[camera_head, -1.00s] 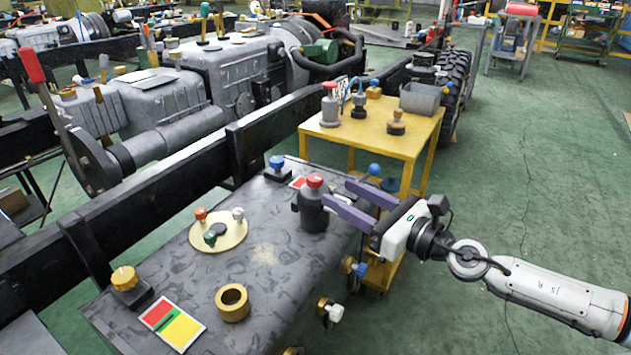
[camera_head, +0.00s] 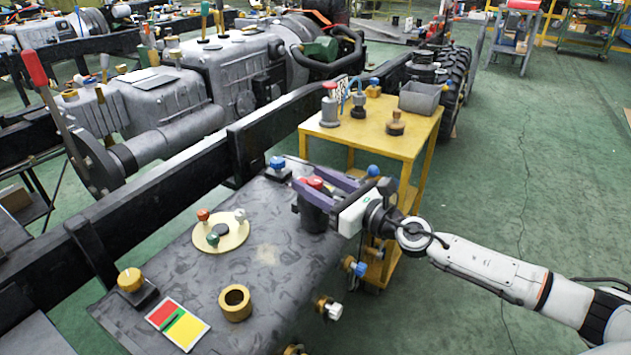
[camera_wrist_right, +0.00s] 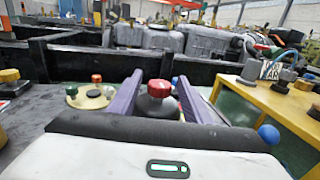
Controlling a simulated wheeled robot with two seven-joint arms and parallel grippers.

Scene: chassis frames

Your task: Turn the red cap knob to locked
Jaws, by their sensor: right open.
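The red cap knob (camera_head: 315,182) tops a dark cylindrical body (camera_head: 314,216) standing upright at the far right part of the grey table. My right gripper (camera_head: 305,190) is open, its two purple fingers reaching in from the right, one on each side of the knob and body. In the right wrist view the red knob (camera_wrist_right: 159,89) sits between the purple fingers, with gaps visible on both sides. The lower body is partly hidden by the near finger and the gripper housing. My left gripper is not in view.
The table also holds a blue knob (camera_head: 277,164), a round plate (camera_head: 228,240) with small coloured knobs, a brass ring (camera_head: 234,303), a yellow knob (camera_head: 130,280) and a red-yellow card (camera_head: 178,325). A yellow cart (camera_head: 375,133) stands just behind.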

